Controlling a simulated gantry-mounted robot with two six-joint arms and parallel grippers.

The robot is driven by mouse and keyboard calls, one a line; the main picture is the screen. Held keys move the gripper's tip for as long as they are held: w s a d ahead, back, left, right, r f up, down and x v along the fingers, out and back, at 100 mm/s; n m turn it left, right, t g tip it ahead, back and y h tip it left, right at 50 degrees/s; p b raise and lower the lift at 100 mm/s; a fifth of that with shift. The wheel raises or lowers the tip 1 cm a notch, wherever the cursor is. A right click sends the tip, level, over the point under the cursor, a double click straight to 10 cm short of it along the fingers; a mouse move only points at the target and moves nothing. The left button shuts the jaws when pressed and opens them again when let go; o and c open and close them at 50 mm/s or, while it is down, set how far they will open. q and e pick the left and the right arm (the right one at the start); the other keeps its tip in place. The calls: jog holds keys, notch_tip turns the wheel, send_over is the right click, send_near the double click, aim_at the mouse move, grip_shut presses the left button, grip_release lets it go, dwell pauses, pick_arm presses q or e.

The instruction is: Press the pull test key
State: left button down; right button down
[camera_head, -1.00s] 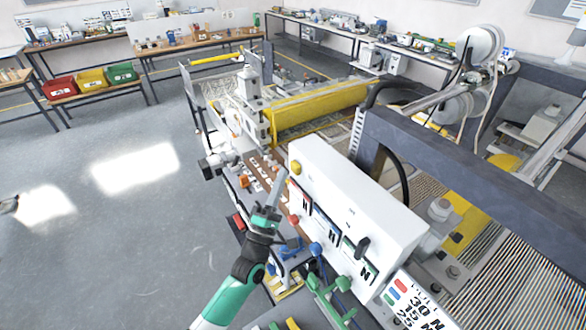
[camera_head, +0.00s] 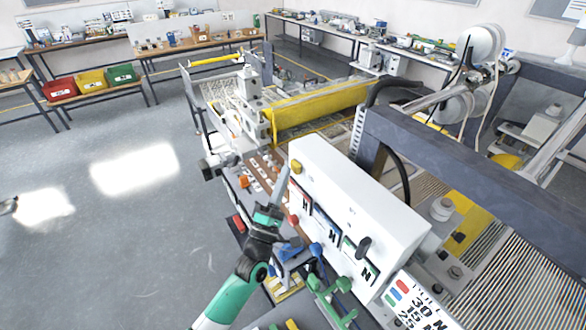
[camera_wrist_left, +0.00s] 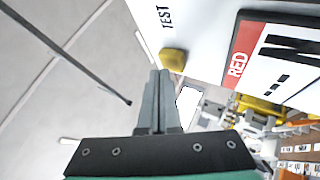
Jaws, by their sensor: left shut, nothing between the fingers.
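The pull test key is a yellow button (camera_head: 296,167) at the upper left end of the white panel (camera_head: 345,195). In the left wrist view the yellow key (camera_wrist_left: 174,59) sits beside the printed word TEST. My left gripper (camera_head: 284,168) is shut and empty, its fingers pointing up beside the key. In the left wrist view the shut fingertips (camera_wrist_left: 160,73) lie just below and left of the key, with a small gap in the picture. I cannot tell whether they touch it. My right gripper is not in view.
A red-labelled display (camera_wrist_left: 285,60) is on the panel close to the key. A yellow roller guard (camera_head: 320,110) lies behind the panel, and a dark frame beam (camera_head: 460,165) stands to the right. The floor at left is open.

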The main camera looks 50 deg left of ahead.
pick_arm(q)
jog(key=shift+w+d+b, duration=0.1)
jog(key=shift+w+b, duration=0.3)
jog(key=shift+w, duration=0.15)
dwell(0.4)
jog(key=shift+s, duration=0.15)
dwell(0.3)
jog(key=shift+s, duration=0.8)
jog(key=s, duration=0.2)
jog(key=s+a, duration=0.1)
jog(key=s, duration=0.2)
dwell(0.8)
